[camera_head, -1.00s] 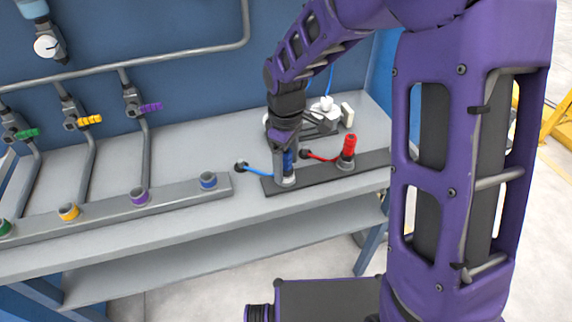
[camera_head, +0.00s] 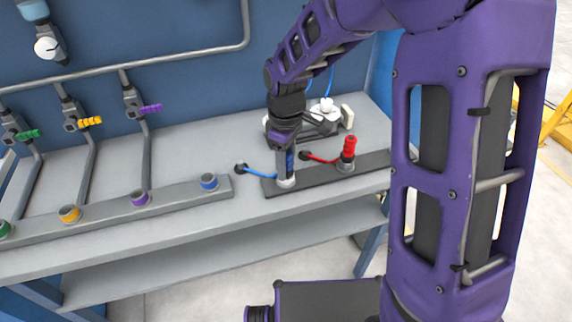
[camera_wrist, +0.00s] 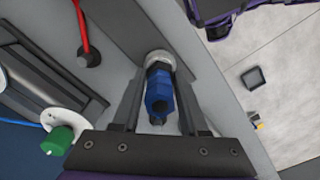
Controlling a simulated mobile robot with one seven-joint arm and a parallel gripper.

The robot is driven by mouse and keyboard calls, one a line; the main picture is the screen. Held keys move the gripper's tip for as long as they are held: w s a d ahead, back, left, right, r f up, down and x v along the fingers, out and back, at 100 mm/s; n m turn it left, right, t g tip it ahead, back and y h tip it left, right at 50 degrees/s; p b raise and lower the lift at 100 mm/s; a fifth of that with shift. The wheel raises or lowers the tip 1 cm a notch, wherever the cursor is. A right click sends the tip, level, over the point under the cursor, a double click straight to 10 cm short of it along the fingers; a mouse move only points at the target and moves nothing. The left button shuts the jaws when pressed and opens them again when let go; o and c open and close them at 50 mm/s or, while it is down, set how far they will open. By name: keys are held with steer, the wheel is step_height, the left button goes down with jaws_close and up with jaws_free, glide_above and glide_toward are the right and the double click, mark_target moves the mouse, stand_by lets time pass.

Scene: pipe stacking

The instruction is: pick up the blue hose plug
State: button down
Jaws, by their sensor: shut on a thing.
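The blue hose plug (camera_wrist: 158,90) stands upright between my gripper's two fingers in the wrist view, its far end at a pale round socket (camera_wrist: 158,58). My gripper (camera_head: 286,168) is shut on the plug. In the head view the plug is mostly hidden, with a narrow blue part (camera_head: 290,162) showing beside a finger. The pale socket (camera_head: 286,183) shows just below it on the dark bar. I cannot tell whether the plug is seated or slightly clear of it. A blue hose (camera_head: 260,173) runs left from near the plug to a black fitting.
A red plug (camera_head: 348,150) with a red hose stands to the right on the same dark bar (camera_head: 315,180). A grey bar (camera_head: 110,215) on the left carries green, yellow, purple and blue sockets. A white device (camera_head: 323,118) lies behind my gripper. The bench front is clear.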

steer(key=shift+r, duration=0.1)
stand_by(0.8)
step_height(320, 180, up, 10)
steer(key=shift+f+p, duration=0.1)
steer(key=shift+p, duration=0.95)
step_height(320, 180, up, 8)
steer(key=p, duration=0.7)
